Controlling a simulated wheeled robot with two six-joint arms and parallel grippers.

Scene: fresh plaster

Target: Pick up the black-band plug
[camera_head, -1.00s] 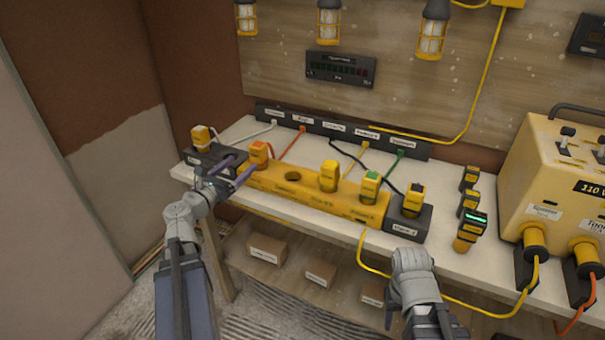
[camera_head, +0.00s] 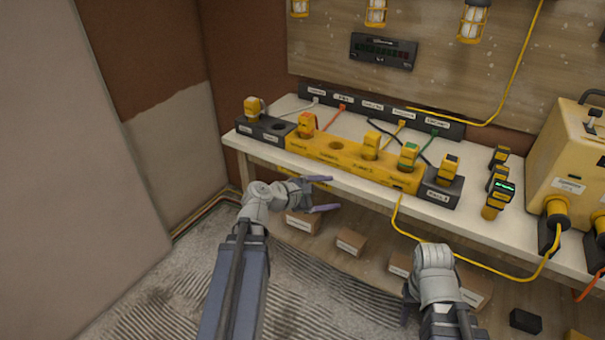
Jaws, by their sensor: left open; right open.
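The black-band plug (camera_head: 448,169) is yellow with a dark top. It stands upright in the dark block (camera_head: 432,193) at the right end of the row of sockets. My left gripper (camera_head: 334,193) is open and empty, in front of the bench's front edge and left of that plug, with its purple fingers pointing right. My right gripper (camera_head: 407,306) is low in front of the bench, below the plug. Its fingers are mostly hidden behind its own wrist, and nothing shows in it.
A yellow block (camera_head: 335,157) holds orange, yellow and green-band plugs. Another plug (camera_head: 254,107) stands in the left dark block (camera_head: 262,130). Several devices (camera_head: 497,192) stand at the right, beside a yellow power box (camera_head: 566,150). A yellow cable (camera_head: 470,262) hangs in front.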

